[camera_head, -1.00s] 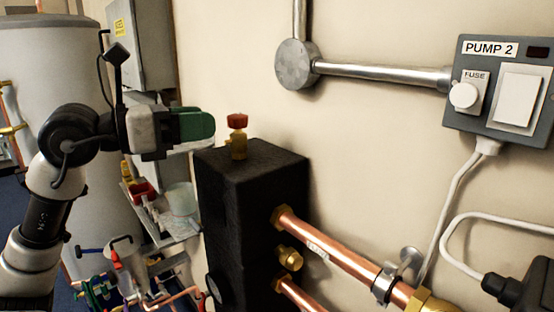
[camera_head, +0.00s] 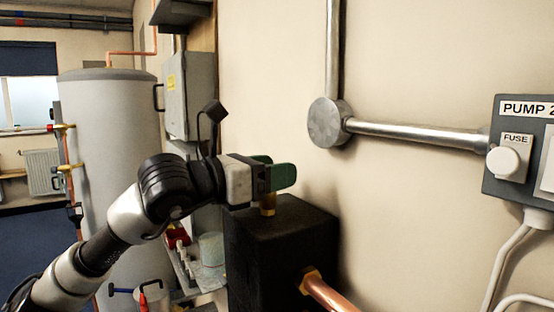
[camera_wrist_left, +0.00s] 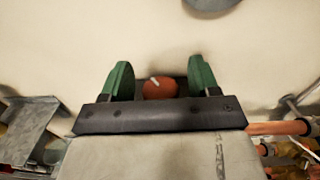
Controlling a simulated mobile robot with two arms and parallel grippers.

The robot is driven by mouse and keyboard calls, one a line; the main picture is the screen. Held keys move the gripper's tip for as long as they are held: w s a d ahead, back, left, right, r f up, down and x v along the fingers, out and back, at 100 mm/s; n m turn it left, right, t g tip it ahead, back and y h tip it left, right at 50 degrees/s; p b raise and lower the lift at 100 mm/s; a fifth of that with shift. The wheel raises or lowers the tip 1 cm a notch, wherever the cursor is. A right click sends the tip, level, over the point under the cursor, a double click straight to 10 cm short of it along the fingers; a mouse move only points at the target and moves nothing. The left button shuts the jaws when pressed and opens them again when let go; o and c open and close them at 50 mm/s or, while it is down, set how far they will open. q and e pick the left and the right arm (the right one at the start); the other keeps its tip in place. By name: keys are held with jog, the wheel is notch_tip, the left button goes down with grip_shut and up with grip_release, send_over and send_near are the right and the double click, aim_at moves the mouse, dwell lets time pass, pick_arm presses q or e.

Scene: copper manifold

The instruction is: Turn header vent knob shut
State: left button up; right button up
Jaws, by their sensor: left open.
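The header vent has a red knob (camera_wrist_left: 160,88), which shows in the left wrist view between my two green fingers. My left gripper (camera_wrist_left: 161,75) is open, with one finger on each side of the knob and a visible gap on both sides. In the head view my left gripper (camera_head: 282,175) is at the top of the vent and hides the knob. Only the brass vent body (camera_head: 268,206) shows below it, standing on the black header block (camera_head: 283,235). My right gripper is not in view.
A copper pipe (camera_head: 328,294) leaves the block's right side. A metal conduit box (camera_head: 330,122) and the PUMP 2 panel (camera_head: 492,178) are on the wall. A grey cylinder (camera_head: 112,130) and a shelf with a clear tub (camera_head: 211,248) are at left.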

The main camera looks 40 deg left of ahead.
pick_arm(q)
jog(key=shift+w+d+f, duration=0.1)
jog(key=shift+w+d, duration=0.05)
jog(key=shift+w, duration=0.4)
jog(key=c, duration=0.9)
